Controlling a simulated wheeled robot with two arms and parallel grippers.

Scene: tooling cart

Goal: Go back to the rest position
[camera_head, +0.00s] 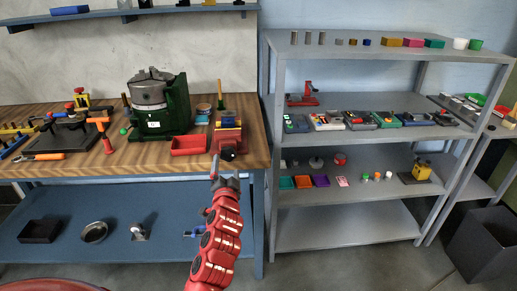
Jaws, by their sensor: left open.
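My left gripper (226,172) shows at the end of a red arm that rises from the bottom middle of the head view. It is in front of the front edge of the wooden workbench (150,158), near the bench's right end. The gripper is open, and I see nothing held between its fingers. My right gripper is not in the head view.
A green machine (177,108), a red tray (189,145) and a red vise-like device (229,135) stand on the bench near my left gripper. A grey shelf unit (350,135) with small items stands at right. A dark bin (484,245) is on the floor.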

